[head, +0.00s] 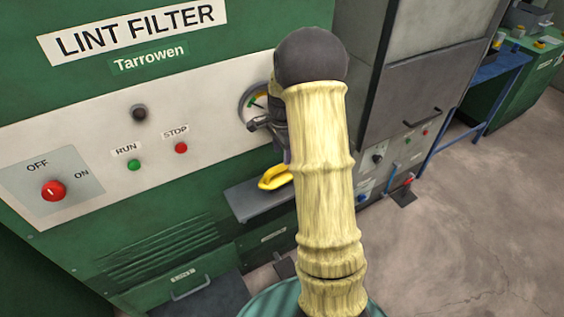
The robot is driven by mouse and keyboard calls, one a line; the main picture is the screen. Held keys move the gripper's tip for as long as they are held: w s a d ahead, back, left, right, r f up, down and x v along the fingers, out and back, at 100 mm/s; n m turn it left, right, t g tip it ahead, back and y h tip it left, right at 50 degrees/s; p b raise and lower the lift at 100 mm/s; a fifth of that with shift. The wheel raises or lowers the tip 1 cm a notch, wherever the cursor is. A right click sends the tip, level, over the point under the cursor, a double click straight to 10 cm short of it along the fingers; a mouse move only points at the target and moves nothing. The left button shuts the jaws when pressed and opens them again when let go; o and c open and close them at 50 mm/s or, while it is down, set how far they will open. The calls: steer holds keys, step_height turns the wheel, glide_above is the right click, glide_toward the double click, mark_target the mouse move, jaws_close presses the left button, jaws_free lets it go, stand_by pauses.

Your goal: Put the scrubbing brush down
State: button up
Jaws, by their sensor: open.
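A yellow object, which looks like the scrubbing brush (275,178), rests on a small grey shelf (252,203) on the front of the green machine. Its right end is hidden behind my arm, and no bristles show. My gripper (262,124) is small and dark, mostly hidden behind my pale-sleeved arm. It is open and appears above the brush in the picture, in front of a round gauge. A gap shows between gripper and brush, and nothing shows held in it.
The Lint Filter panel carries a red OFF/ON switch (54,190), a green run button (134,165), a red stop button (181,148) and a black knob (139,113). A grey cabinet (412,88) stands to the right. Open concrete floor (470,220) lies at right.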

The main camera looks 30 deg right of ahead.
step_height(320, 180, up, 4)
steer(key=shift+r, duration=0.25)
stand_by(0.5)
steer(key=s+a+r+n+t, duration=0.1)
steer(key=s+a+n+t, duration=0.1)
steer(key=s+a+n, duration=1.4)
steer(key=s+n, duration=0.1)
steer(key=s, duration=0.2)
steer(key=shift+a+n+t, duration=0.15)
steer(key=shift+n+t, duration=0.15)
steer(key=w+p+v, duration=0.1)
steer(key=p+v, duration=0.6)
steer(key=shift+w+r, duration=0.25)
steer(key=shift+w, duration=0.05)
